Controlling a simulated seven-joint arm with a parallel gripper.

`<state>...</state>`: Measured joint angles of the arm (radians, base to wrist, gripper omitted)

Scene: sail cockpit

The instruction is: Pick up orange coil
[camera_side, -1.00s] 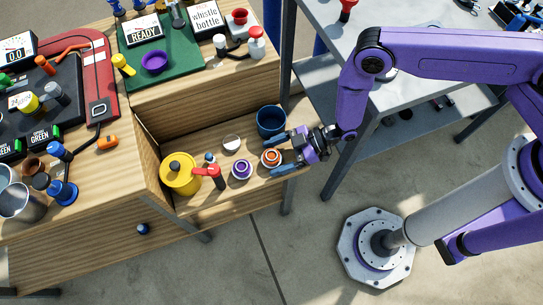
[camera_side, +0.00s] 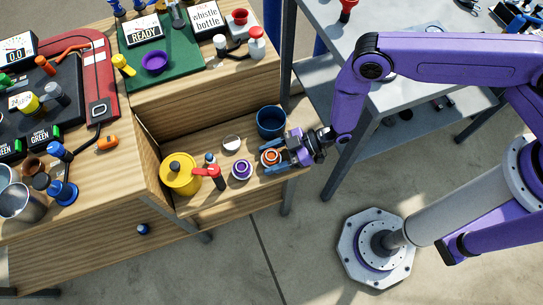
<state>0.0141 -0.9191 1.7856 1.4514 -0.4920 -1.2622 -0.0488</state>
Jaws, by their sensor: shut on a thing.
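The orange coil (camera_side: 270,157), a small ring with orange and white bands, is at the right part of the lower wooden shelf. My gripper (camera_side: 273,157) reaches in from the right, with its blue fingers on either side of the coil. The fingers are closed onto it. The coil's underside is hidden, and I cannot tell whether it is clear of the shelf.
A dark blue cup (camera_side: 270,122) stands just behind the coil. A purple-and-white coil (camera_side: 241,170) lies to its left, with a white round piece (camera_side: 231,143) behind that. A yellow canister (camera_side: 180,175) and a red-handled item (camera_side: 211,174) stand farther left.

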